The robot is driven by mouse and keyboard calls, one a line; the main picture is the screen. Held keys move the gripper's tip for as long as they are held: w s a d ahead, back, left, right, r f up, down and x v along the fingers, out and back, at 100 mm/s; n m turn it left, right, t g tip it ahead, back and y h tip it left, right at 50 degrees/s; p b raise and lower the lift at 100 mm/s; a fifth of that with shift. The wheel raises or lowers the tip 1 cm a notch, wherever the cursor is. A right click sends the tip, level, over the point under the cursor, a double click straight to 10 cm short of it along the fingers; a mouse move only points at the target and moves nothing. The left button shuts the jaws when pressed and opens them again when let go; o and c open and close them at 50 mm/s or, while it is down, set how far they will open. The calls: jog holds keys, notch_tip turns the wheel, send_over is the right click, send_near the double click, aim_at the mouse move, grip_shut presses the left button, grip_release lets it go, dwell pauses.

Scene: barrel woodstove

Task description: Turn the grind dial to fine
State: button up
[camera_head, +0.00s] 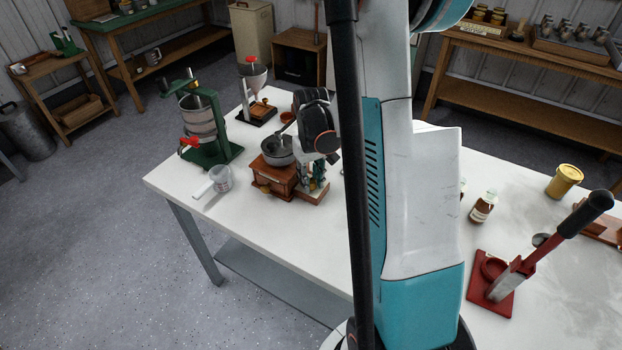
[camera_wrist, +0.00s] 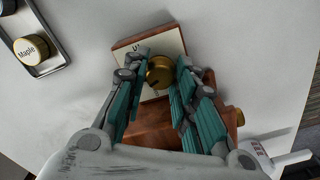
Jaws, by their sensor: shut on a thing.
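The grinder is a wooden box (camera_head: 272,178) with a grey metal bowl (camera_head: 277,152) on top, standing on the white table. In the wrist view, a round brass dial (camera_wrist: 160,76) with a dark mark on its face sits on a pale plate (camera_wrist: 150,48) framed in reddish wood. The plate's lettering is mostly hidden or too small to read. My gripper (camera_wrist: 165,66) has its teal-padded fingers on either side of the dial and is shut on it. In the head view my gripper (camera_head: 318,172) is beside the grinder, and the dial cannot be made out.
In the wrist view, a tray (camera_wrist: 40,62) holds a tin labelled Maple (camera_wrist: 30,50). A red lever press (camera_head: 492,285) stands at right.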

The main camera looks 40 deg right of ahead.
jog(key=shift+m, duration=0.6)
jog(key=o, duration=1.1)
